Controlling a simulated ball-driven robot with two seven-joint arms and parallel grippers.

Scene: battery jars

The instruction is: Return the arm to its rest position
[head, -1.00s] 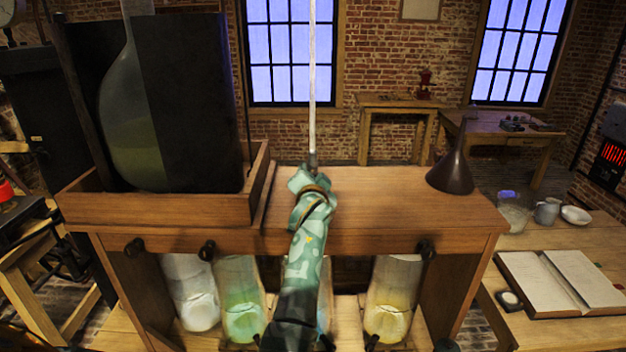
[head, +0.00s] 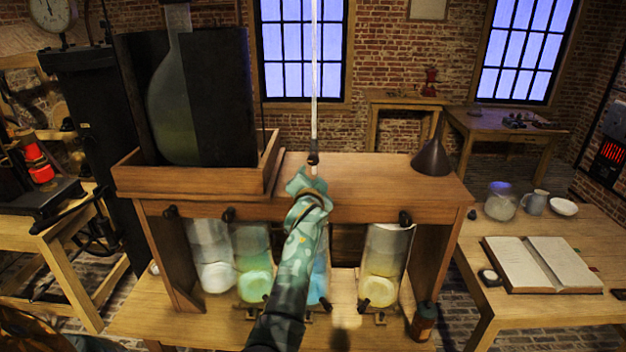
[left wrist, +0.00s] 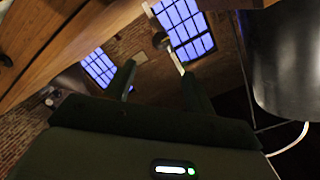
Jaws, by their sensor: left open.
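My left arm, in a teal patterned sleeve, reaches up from the bottom middle of the head view, in front of the wooden stand (head: 385,208). Its gripper (head: 313,160) shows small near the stand's back edge, and its fingers are hard to make out there. In the left wrist view the two dark fingers of the left gripper (left wrist: 158,82) are apart, with no object clearly held between them. A thin pale upright rod (head: 314,80) rises above the gripper in the head view; I cannot tell whether they touch. My right gripper is in neither view.
A large flask (head: 174,110) stands in a wooden tray on the stand's left. A dark funnel (head: 432,158) is on its right. Several glass jars, one yellowish (head: 384,265), stand below. A side table at right holds an open book (head: 540,265).

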